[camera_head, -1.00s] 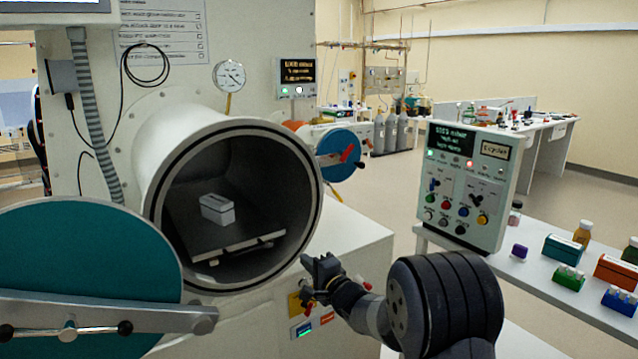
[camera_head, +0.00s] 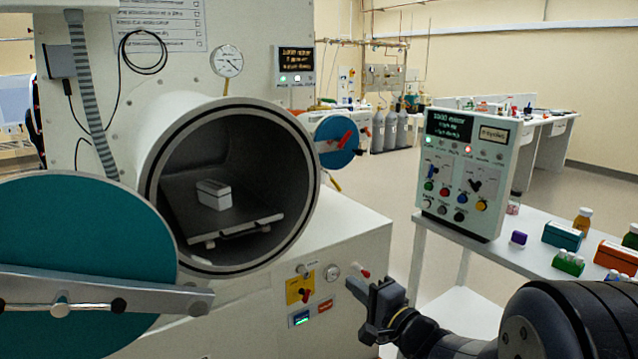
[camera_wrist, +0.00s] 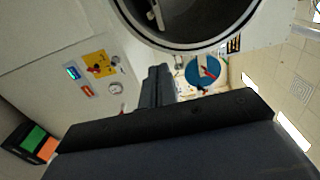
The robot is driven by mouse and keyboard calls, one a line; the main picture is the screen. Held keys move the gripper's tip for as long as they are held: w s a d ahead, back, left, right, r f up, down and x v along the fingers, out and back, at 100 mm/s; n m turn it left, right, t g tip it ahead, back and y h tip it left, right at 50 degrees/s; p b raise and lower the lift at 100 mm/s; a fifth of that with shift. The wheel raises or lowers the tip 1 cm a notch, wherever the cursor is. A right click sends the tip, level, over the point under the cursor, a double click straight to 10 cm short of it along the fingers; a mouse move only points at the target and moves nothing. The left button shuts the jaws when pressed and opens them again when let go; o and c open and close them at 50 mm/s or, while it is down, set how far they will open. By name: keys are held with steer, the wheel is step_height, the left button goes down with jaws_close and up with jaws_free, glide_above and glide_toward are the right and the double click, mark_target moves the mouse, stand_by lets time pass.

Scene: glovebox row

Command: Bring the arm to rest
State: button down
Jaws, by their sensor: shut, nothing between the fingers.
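My gripper (camera_head: 372,297) is in front of the lower right of the glovebox cabinet, right of the yellow valve plate and apart from it. Its fingers are shut with nothing between them. In the wrist view the gripper (camera_wrist: 158,75) points past the round chamber opening. My dark arm runs from the gripper to the lower right corner of the head view. The round chamber (camera_head: 305,215) stands open, and a small light box (camera_head: 214,195) sits on the tray (camera_head: 262,218) inside it.
The teal round door (camera_head: 80,235) is swung open at the lower left. The yellow valve plate (camera_head: 299,288) and a small gauge (camera_head: 332,271) are on the cabinet front.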

steer(key=shift+b+v, duration=0.55)
steer(key=shift+v, duration=2.45)
